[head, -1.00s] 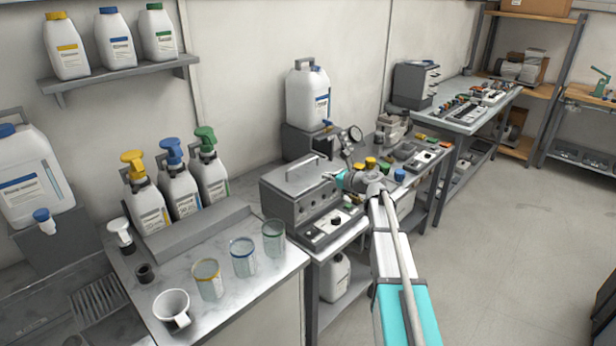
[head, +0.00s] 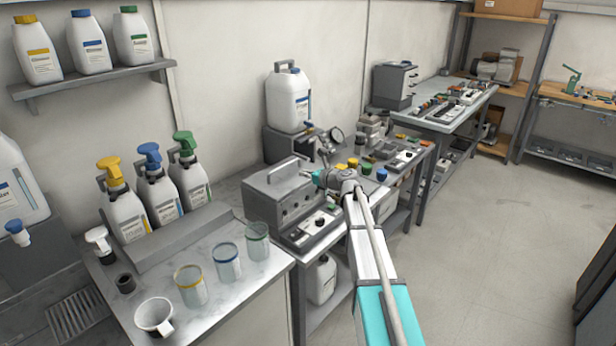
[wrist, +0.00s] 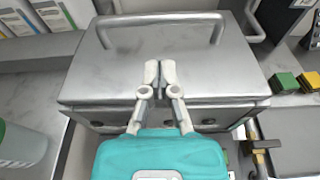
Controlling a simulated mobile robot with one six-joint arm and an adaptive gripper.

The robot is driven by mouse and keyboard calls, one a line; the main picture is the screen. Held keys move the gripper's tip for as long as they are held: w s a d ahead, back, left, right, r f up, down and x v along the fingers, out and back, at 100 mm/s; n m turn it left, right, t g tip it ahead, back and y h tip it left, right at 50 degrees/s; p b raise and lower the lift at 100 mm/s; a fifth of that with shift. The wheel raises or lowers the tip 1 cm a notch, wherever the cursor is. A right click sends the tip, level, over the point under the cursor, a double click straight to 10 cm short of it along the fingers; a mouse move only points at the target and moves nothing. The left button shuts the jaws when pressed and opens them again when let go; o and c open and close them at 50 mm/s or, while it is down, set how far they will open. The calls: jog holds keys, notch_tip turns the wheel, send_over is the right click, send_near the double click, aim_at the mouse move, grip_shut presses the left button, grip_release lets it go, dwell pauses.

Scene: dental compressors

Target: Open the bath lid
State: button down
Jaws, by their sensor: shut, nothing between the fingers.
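The bath is a grey metal box (head: 281,208) on the bench, with a flat lid (head: 272,178) that lies closed on top. A bar handle (head: 283,168) stands up from the lid. In the wrist view the lid (wrist: 205,60) fills the middle, and its handle (wrist: 165,18) runs across the far side. My gripper (wrist: 153,72) is shut and empty, its fingertips pointing at the lid over its near part, short of the handle. I cannot tell whether the tips touch the lid. In the head view my gripper (head: 318,178) is at the bath's right side, small and partly hidden by my arm.
A control panel with knobs (head: 312,228) sits in front of the bath. A pressure gauge (head: 336,135) and a white jug (head: 288,100) stand behind it. Yellow and green blocks (wrist: 285,84) lie to the right.

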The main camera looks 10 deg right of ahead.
aim_at(292, 178)
jog(key=b+x, duration=0.1)
jog(key=x, duration=0.5)
jog(key=shift+w+a, duration=0.2)
jog(key=shift+d, duration=0.1)
